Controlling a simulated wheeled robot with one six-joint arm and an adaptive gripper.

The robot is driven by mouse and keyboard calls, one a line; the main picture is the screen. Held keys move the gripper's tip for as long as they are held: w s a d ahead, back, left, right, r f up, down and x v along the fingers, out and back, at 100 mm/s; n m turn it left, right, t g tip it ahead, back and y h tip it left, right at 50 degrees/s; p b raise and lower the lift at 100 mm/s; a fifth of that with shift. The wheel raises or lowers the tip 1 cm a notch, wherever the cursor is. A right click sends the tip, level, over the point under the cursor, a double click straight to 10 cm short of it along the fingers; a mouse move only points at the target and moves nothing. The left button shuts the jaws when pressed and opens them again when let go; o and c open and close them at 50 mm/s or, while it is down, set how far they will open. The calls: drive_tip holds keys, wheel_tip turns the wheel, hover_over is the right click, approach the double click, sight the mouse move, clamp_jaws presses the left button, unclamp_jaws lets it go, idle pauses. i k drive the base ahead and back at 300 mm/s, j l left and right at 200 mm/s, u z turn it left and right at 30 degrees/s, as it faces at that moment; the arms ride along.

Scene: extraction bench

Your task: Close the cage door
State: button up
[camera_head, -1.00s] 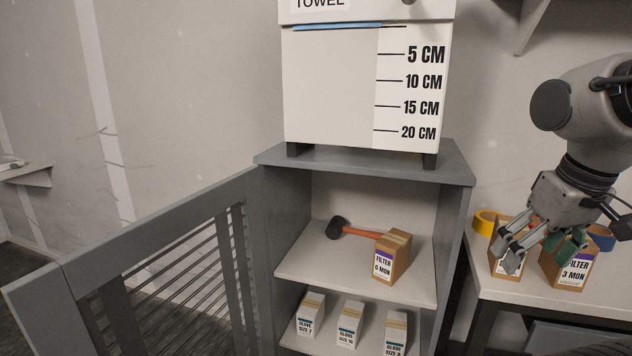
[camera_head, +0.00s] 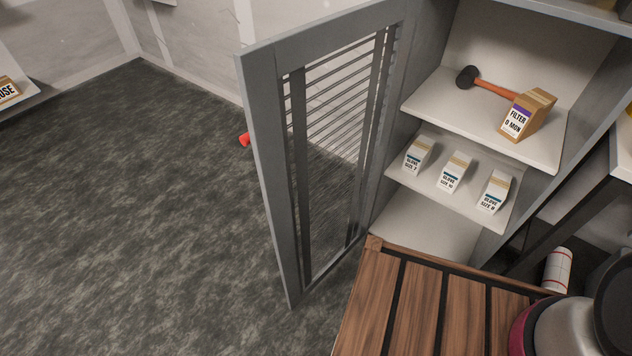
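The cage door (camera_head: 267,150) is a grey frame with thin horizontal bars. It stands open, swung out to the left of the grey cabinet (camera_head: 412,62), with its hinge side at the cabinet's left edge. A red knob (camera_head: 245,140) sticks out on the left side of the door's free edge. My gripper is not in view now.
Cabinet shelves hold a mallet (camera_head: 490,84), a filter box (camera_head: 527,114) and glove boxes (camera_head: 455,172). A slatted wooden surface (camera_head: 385,310) lies at the bottom, close to the door's lower part. Carpeted floor (camera_head: 130,220) left of the door is clear.

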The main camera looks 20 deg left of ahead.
sight(259, 66)
drive_tip(key=k+j+z, duration=0.1)
drive_tip(key=k+j, duration=0.2)
drive_tip(key=j, duration=0.2)
drive_tip(key=k+j+z, duration=0.1)
drive_tip(key=k+j, duration=0.2)
drive_tip(key=j, duration=0.15)
drive_tip(key=k+j, duration=0.35)
drive_tip(key=k+j+z, duration=0.1)
drive_tip(key=j+z, duration=0.2)
drive_tip(key=j, duration=1)
drive_tip(key=i+j+z, duration=0.15)
drive_tip(key=j, duration=0.3)
drive_tip(key=j+z, duration=0.15)
drive_tip(key=j, duration=0.3)
drive_tip(key=i+j+z, duration=0.15)
drive_tip(key=j, duration=0.3)
drive_tip(key=k+j+z, duration=0.1)
drive_tip(key=k+l, duration=0.35)
